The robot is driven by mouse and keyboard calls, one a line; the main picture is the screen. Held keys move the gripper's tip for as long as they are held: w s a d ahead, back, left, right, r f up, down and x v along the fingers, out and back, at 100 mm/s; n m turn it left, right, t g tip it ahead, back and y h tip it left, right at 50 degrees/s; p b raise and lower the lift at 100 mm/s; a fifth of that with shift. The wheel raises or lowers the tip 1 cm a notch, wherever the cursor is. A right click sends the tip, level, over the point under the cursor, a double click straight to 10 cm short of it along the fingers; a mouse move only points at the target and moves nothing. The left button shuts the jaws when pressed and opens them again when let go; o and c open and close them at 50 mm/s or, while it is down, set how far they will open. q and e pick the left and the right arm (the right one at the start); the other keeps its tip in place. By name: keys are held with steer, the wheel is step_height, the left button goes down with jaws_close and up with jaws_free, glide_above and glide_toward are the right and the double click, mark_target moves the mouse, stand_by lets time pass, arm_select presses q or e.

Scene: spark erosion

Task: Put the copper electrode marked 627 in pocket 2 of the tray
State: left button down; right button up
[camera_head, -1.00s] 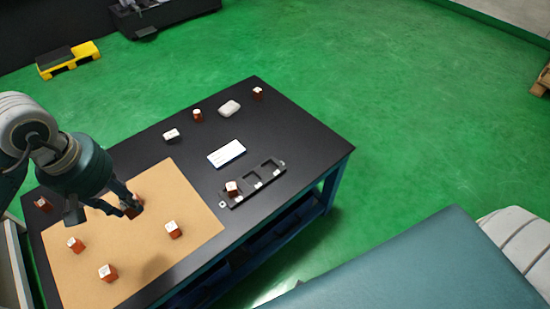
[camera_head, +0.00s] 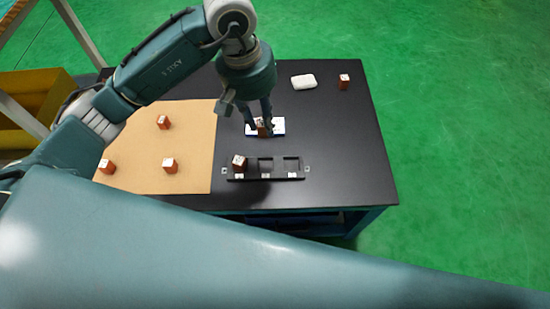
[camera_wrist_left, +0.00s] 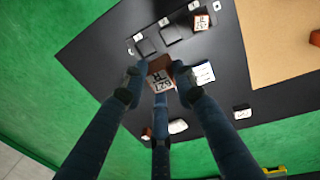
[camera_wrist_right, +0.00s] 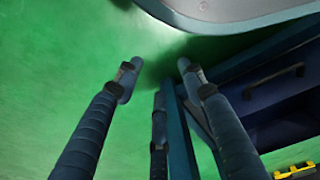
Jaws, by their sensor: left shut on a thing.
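My left gripper (camera_head: 259,123) is shut on a reddish-brown copper electrode (camera_head: 262,131) with a white marked top. In the left wrist view the held electrode (camera_wrist_left: 160,78) sits between the fingertips; its marking looks like 627 but is small. It is above the table, over the white card and just behind the tray. The black tray (camera_head: 252,178) has three pockets in a row. The left pocket holds another electrode (camera_head: 239,163); the middle pocket (camera_head: 265,165) and right pocket (camera_head: 291,164) are empty. The pocket labels are too small to read. My right gripper (camera_wrist_right: 157,76) is open and empty.
The white card (camera_head: 278,126) lies partly under the held electrode. Several other electrodes stand around, some on the tan mat (camera_head: 190,135), one at the back right (camera_head: 344,81). A white rounded object (camera_head: 304,81) lies at the back. The black table (camera_head: 345,140) is clear right of the tray.

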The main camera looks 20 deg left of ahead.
arm_select(q)
step_height(320, 180, down, 17)
steer(key=shift+a+f+b, duration=0.1)
steer(key=shift+f+b, duration=0.1)
steer(key=shift+b, duration=0.65)
arm_select(e)
steer(key=w+r, duration=0.3)
steer(key=r, duration=0.3)
steer(key=shift+w+a+t, duration=0.3)
steer(key=shift+w, duration=0.05)
arm_select(q)
steer(key=shift+f, duration=0.1)
arm_select(e)
steer(key=shift+w+r, duration=0.25)
steer(key=shift+r, duration=0.1)
arm_select(q)
steer(key=c, duration=1.4)
jaws_free()
arm_select(e)
steer(key=shift+r, duration=0.25)
steer(key=shift+s, duration=0.15)
